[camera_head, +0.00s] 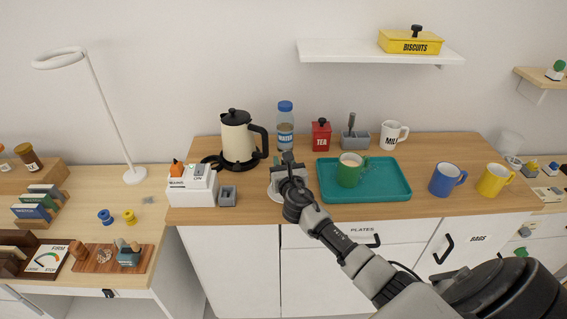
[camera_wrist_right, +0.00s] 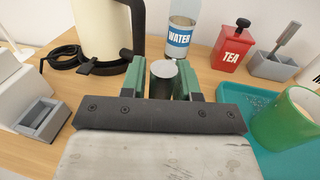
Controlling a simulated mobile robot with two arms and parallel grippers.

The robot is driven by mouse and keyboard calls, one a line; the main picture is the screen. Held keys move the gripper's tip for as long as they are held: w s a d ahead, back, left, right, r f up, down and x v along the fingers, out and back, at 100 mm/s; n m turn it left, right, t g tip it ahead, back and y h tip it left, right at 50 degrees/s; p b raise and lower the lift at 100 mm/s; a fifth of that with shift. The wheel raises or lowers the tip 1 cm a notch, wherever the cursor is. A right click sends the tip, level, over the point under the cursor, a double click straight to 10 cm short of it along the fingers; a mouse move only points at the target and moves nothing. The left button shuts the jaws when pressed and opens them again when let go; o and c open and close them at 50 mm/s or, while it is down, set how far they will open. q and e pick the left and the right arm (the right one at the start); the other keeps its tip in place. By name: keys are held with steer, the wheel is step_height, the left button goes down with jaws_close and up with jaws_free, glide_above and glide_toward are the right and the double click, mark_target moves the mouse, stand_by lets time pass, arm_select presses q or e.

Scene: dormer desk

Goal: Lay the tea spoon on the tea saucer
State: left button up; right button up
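My right gripper (camera_head: 289,158) is above the white tea saucer (camera_head: 274,196), at the left front of the wooden counter. My left gripper is not in view.
A teal tray (camera_head: 390,194) with a green mug (camera_head: 349,176) lies right of the gripper. The kettle (camera_head: 238,140), water bottle (camera_head: 285,130), red tea tin (camera_head: 321,136) and a grey caddy with an upright handle (camera_head: 355,142) stand behind. A small grey box (camera_head: 228,197) stands left.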

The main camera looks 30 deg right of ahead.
steer(key=o, duration=0.3)
steer(key=shift+s, duration=0.1)
stand_by(0.3)
steer(key=shift+s+a+p, duration=0.2)
steer(key=shift+s+p, duration=0.1)
steer(key=shift+s, duration=0.05)
steer(key=p+v, duration=0.2)
steer(key=v, duration=0.7)
steer(key=shift+f, duration=0.15)
